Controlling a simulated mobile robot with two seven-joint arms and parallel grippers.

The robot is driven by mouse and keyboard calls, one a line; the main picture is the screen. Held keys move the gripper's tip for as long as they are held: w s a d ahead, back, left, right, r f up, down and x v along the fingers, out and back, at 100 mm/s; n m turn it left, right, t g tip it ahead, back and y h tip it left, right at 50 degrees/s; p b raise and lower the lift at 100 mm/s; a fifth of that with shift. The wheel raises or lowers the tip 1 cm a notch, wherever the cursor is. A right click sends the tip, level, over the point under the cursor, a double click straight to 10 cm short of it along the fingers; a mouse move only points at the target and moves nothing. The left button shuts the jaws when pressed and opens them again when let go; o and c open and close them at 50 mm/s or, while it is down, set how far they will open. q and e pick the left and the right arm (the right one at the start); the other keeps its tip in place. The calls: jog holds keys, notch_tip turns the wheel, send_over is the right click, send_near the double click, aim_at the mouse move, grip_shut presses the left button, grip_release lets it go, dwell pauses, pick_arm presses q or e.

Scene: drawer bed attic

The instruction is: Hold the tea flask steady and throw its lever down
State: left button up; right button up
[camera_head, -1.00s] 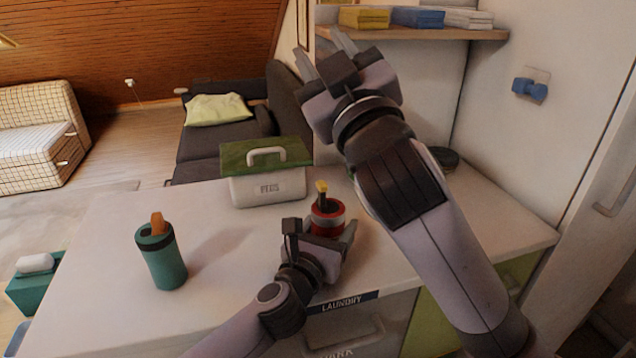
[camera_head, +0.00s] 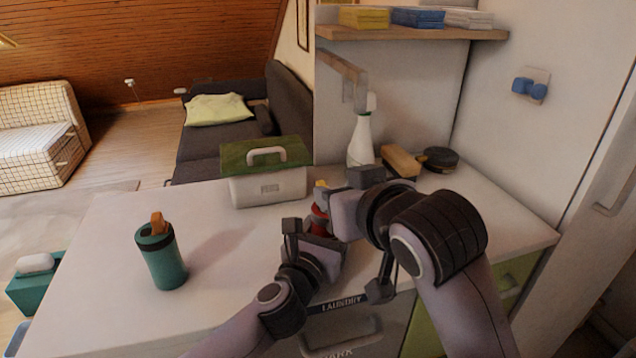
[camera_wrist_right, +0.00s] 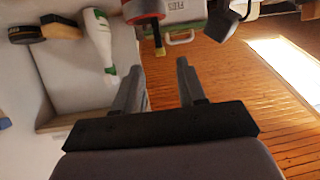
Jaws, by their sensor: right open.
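A red flask (camera_head: 319,220) with a yellow lever (camera_head: 320,185) on top stands on the white counter, mostly hidden behind my grippers. My left gripper (camera_head: 316,232) is around its body and appears shut on it. My right gripper (camera_head: 328,198) is by the flask's top, its fingers partly hidden in the head view. The right wrist view shows its two fingers (camera_wrist_right: 160,80) apart and empty, with the yellow lever (camera_wrist_right: 160,47) just beyond their tips and off them. The lever appears to stand up.
A teal flask (camera_head: 163,262) with an orange lever stands at the counter's left. A white box with a green lid (camera_head: 268,187) is behind the red flask. A spray bottle (camera_head: 361,142), brush (camera_head: 401,160) and dark round item (camera_head: 440,159) stand at the back right. The left counter is mostly clear.

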jog(key=x, duration=0.9)
jog(key=shift+w+a, duration=0.2)
grip_shut()
